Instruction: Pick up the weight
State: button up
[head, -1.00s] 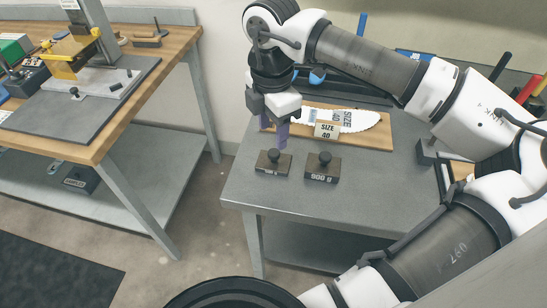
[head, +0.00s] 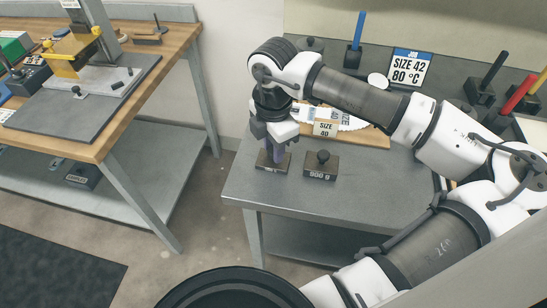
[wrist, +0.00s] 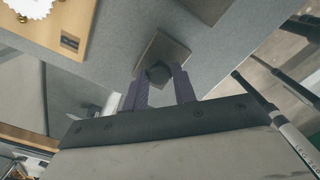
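Two dark weights with round knobs stand side by side near the front of the grey table. The left weight (head: 270,167) is partly hidden by my gripper (head: 275,156); its label is not readable. The right weight (head: 320,167) is marked 500 g and stands apart. My gripper points down over the left weight. In the wrist view my gripper (wrist: 160,86) is open, its two purple fingers on either side of the knob of the left weight (wrist: 168,50). Gaps show beside the knob. The other weight (wrist: 207,8) shows at the top edge.
Behind the weights, a wooden board (head: 372,138) holds a white insole (head: 350,122) and a "SIZE 40" card (head: 325,129). A wooden bench (head: 110,135) with a press stands left, across a gap.

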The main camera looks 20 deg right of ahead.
grip_shut()
jog(key=shift+r, duration=0.1)
notch_tip(320, 180, up, 20)
jog(key=p, duration=0.9)
